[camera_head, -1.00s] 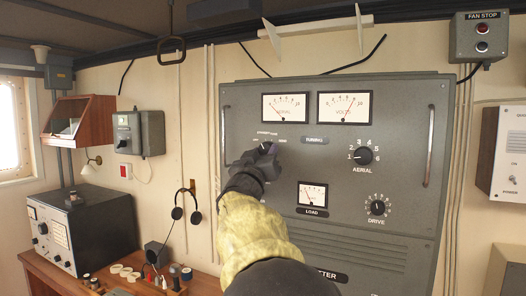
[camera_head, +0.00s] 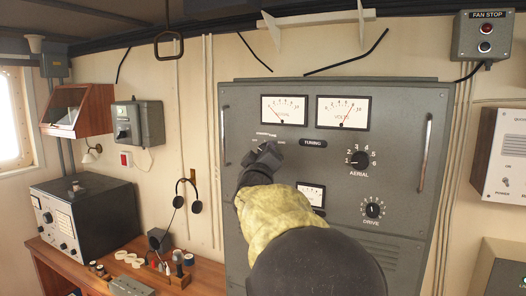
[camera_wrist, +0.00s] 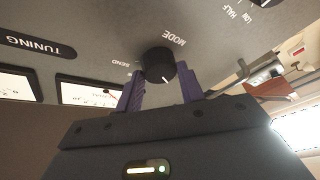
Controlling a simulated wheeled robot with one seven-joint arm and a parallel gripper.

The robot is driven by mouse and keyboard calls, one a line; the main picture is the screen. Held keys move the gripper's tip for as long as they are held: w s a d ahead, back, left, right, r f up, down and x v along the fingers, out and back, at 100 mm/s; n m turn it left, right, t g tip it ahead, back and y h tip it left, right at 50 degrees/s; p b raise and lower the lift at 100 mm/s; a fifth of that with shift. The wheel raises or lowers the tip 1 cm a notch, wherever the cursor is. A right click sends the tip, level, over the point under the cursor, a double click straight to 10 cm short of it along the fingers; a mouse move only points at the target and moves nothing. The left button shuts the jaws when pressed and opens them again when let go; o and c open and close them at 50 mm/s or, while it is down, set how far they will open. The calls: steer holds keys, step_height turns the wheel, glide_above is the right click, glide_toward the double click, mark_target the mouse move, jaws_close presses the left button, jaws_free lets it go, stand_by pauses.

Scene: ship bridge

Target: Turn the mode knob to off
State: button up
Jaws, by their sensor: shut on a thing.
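The mode knob (camera_wrist: 158,65) is a round black knob with a white pointer line, on the grey radio panel (camera_head: 400,112). In the wrist view, the word MODE is printed beside it and SEND stands to its left. My gripper (camera_wrist: 160,84) has its two purple fingers on either side of the knob, shut on it. The pointer line shows at the knob's lower edge, between the fingers. In the head view, my gripper (camera_head: 266,150) is at the panel below the left meter and hides most of the knob, so its setting cannot be read there.
The aerial knob (camera_head: 359,159) and drive knob (camera_head: 373,209) are to the right. Two meters are above, and the load meter (camera_head: 311,190) is partly behind my arm. Headphones (camera_head: 187,196) hang on the wall at left, above a wooden desk (camera_head: 206,278).

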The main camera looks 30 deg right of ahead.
steer(key=o, duration=1)
steer(key=b+v, duration=0.5)
steer(key=v, duration=1.2)
steer(key=shift+s, duration=0.2)
steer(key=shift+a, duration=0.1)
